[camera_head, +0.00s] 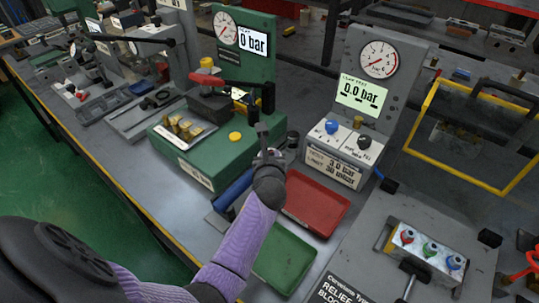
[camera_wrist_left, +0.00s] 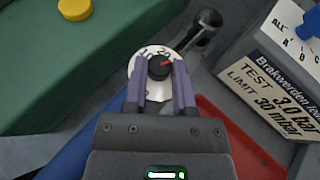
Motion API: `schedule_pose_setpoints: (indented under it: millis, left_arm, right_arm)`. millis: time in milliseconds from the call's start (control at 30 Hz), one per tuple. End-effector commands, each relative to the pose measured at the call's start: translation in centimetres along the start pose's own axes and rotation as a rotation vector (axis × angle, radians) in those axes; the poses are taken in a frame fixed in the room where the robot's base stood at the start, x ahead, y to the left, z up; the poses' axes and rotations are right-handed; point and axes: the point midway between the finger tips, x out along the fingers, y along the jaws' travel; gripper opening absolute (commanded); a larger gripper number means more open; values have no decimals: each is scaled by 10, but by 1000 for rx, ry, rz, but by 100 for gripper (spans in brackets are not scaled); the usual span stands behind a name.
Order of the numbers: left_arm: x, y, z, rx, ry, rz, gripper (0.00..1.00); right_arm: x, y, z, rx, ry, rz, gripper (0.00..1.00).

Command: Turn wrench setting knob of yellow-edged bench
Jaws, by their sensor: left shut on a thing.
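The setting knob (camera_wrist_left: 160,67) shows in the left wrist view as a small black knob with a red pointer on a round white dial (camera_wrist_left: 137,66) with numbers. My left gripper (camera_wrist_left: 161,80) is shut on it, with a purple finger on each side. In the head view the left gripper (camera_head: 268,157) is at the bench beside the green block, and its fingers hide most of the knob. A blue handle (camera_head: 232,190) lies just left of the gripper. The grey bench (camera_head: 120,145) has a yellow edge. My right gripper is not in view.
The green block (camera_head: 210,155) carries a 0 bar display (camera_head: 252,42). A grey gauge stand (camera_head: 372,75) with a blue knob (camera_head: 331,127) stands to the right. Red (camera_head: 316,205) and green (camera_head: 284,262) trays lie close by. A yellow frame (camera_head: 490,182) is at far right.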

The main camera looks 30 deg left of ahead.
Motion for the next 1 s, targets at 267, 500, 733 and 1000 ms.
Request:
schedule_pose_setpoints:
  millis: [267,500,733,1000]
  left_arm:
    - [0,-2,0,-24,0,59,0]
    - [1,-5,0,-92,-5,221,0]
    - [3,-9,-1,-172,-10,415,0]
    - [5,-11,-2,-254,-13,613,0]
  right_arm:
    - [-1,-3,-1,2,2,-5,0]
    - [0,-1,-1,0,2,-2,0]
    - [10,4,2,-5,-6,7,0]
    - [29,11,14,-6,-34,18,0]
